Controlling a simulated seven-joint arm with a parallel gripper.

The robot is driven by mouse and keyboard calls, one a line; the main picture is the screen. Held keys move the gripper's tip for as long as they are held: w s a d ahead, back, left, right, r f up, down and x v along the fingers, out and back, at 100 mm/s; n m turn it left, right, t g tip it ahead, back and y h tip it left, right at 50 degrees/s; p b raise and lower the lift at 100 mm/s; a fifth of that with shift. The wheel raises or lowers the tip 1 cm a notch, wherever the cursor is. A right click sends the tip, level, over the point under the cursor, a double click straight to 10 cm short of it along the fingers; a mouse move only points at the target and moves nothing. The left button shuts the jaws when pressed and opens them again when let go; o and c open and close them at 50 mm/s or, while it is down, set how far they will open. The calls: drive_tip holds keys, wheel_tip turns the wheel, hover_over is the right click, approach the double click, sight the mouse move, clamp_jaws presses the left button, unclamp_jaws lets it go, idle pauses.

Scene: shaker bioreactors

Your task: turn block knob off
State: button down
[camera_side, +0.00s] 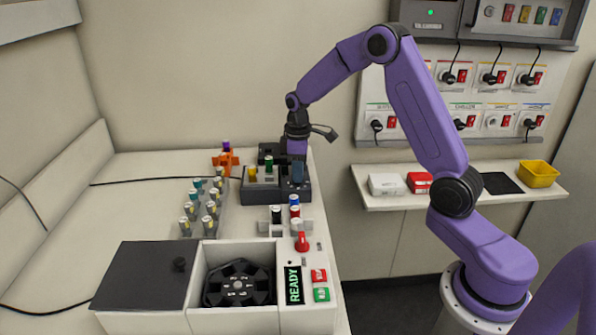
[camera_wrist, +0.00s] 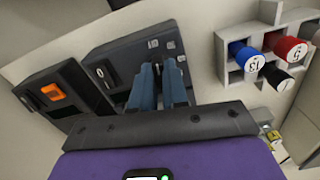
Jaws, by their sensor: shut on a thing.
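The dark grey block (camera_side: 262,196) sits at the back right of the bench and holds a yellow-capped vial (camera_side: 252,172) and a green-capped vial (camera_side: 269,166). My gripper (camera_side: 297,183) points down onto the right end of the block. In the wrist view its two blue fingers (camera_wrist: 160,98) are close together over the block's dark control face (camera_wrist: 120,52), near a "0" mark and small pale marks. They are shut on the knob, which they hide, so its angle cannot be told.
A second dark unit with an orange switch (camera_wrist: 53,91) is beside the block in the wrist view. A rack of coloured caps (camera_wrist: 262,45) stands close by. A vial rack (camera_side: 203,212), an orange holder (camera_side: 226,158) and the centrifuge with a READY panel (camera_side: 293,285) share the bench.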

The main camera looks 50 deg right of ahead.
drive_tip(key=shift+n, duration=0.7)
drive_tip(key=c, duration=1.1)
unclamp_jaws()
drive_tip(key=shift+c, duration=0.2)
wheel_tip(320, 180, up, 18)
drive_tip(key=shift+f, duration=0.25)
drive_tip(key=shift+a, duration=0.15)
